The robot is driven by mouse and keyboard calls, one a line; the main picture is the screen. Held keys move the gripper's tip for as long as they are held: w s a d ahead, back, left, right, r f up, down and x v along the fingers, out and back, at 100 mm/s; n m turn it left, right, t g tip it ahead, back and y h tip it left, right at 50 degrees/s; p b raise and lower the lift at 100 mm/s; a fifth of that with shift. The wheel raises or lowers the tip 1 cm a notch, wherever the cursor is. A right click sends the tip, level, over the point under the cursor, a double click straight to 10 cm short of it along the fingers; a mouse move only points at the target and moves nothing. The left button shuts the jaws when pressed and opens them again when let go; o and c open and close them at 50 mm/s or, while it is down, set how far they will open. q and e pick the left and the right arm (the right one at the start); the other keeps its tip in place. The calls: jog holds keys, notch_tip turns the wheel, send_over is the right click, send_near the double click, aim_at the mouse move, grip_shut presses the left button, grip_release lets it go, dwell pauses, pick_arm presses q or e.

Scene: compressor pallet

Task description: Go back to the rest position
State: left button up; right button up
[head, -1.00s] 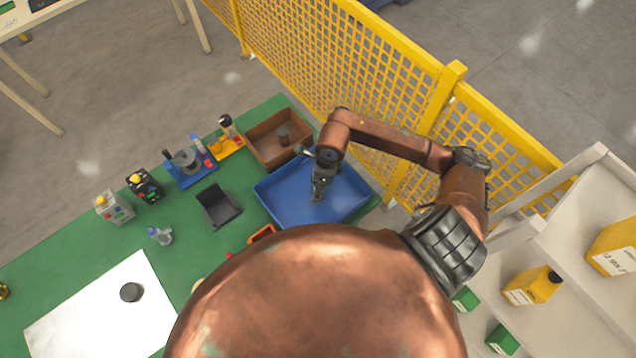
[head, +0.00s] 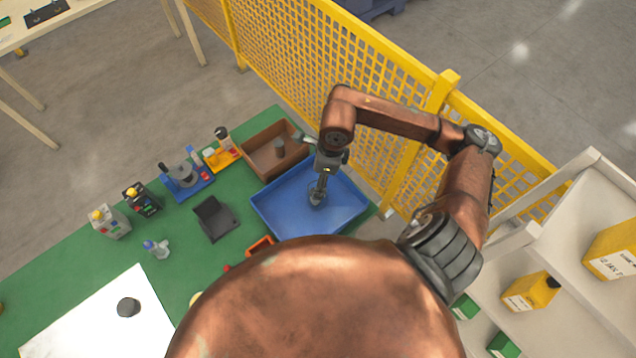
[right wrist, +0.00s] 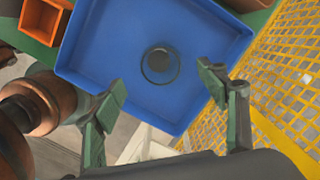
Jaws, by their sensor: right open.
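My right gripper (head: 318,192) is over the blue tray (head: 348,213) in the head view. In the right wrist view, its two green-padded fingers (right wrist: 168,92) are spread wide with nothing between them. A round dark-rimmed object (right wrist: 160,64) lies in the blue tray (right wrist: 105,50), beyond the fingertips. My left gripper is not in view.
A brown bin (head: 262,152) stands behind the tray on the green table (head: 185,230). A black stand (head: 215,220) is left of the tray. The yellow mesh fence (head: 300,60) runs close behind my right arm. White shelves (head: 575,310) hold yellow containers at right.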

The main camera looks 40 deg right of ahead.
jog(key=shift+r, duration=0.25)
dwell(0.4)
